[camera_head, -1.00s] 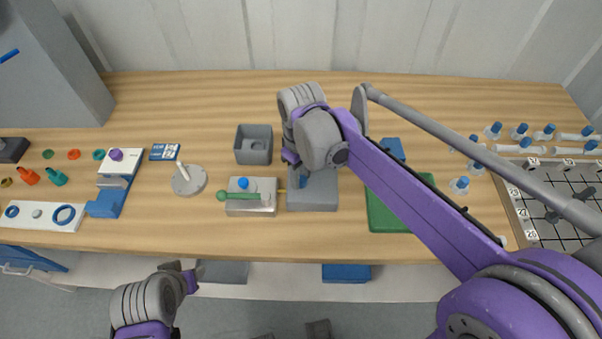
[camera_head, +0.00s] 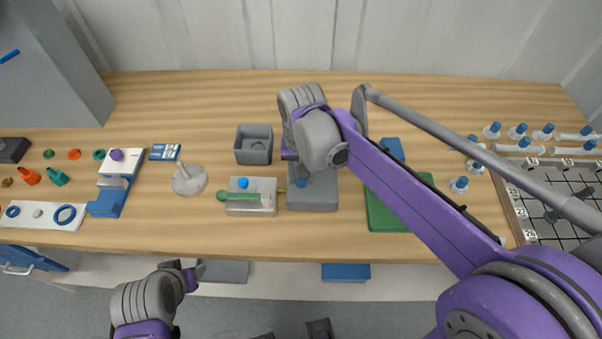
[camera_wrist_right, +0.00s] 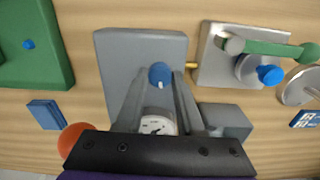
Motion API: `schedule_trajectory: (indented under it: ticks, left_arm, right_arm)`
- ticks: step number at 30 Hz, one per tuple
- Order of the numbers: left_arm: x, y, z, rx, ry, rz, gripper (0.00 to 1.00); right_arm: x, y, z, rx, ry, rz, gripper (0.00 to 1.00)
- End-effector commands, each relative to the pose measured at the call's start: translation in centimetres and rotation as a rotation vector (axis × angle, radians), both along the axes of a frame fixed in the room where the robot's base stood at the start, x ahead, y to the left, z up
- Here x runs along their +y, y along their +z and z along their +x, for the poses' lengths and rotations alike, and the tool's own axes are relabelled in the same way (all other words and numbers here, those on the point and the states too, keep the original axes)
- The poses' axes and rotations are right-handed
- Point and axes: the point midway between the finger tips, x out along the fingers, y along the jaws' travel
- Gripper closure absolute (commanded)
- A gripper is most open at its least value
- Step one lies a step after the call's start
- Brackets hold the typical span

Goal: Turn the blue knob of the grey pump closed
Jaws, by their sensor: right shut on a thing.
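The grey pump (camera_head: 312,202) is a grey block in the middle of the table, partly hidden behind my right arm. In the right wrist view the pump (camera_wrist_right: 115,55) shows as a grey plate. Its blue knob (camera_wrist_right: 159,73) has a small white mark that points toward my wrist. A white dial (camera_wrist_right: 158,122) shows between my fingers. My right gripper (camera_wrist_right: 160,78) is shut on the blue knob, with one finger on each side; it also shows from above (camera_head: 300,178). My left gripper (camera_head: 193,271) hangs in front of the table, away from the pump; its opening is unclear.
A metal block with a green lever and blue button (camera_head: 243,184) stands close left of the pump. A grey open box (camera_head: 253,145) is behind it. A green tray (camera_head: 385,215) lies to the right. A red-orange ball (camera_wrist_right: 75,138) is near my right wrist.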

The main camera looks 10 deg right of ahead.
Motion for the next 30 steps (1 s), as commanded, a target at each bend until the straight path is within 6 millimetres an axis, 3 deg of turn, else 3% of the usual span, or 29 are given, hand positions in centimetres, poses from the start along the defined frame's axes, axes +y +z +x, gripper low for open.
schedule_trajectory:
  ticks: [12, 27, 28, 30]
  left_arm:
    - [0.00, 0.08, 0.03, 0.000, 0.000, 0.000, 0.50]
    - [0.00, 0.09, 0.02, 0.000, 0.000, 0.000, 0.50]
    - [0.00, 0.09, 0.02, 0.000, 0.000, 0.000, 0.50]
    - [0.00, 0.08, 0.03, 0.000, 0.000, 0.000, 0.50]
  right_arm:
    - [-0.03, 0.06, 0.04, -0.001, -0.167, 0.000, 1.00]
    - [-0.03, 0.06, 0.04, -0.001, -0.185, 0.000, 1.00]
    - [-0.03, 0.06, 0.04, -0.001, -0.185, 0.000, 0.62]
    - [-0.03, 0.05, 0.04, -0.001, -0.185, 0.000, 0.49]
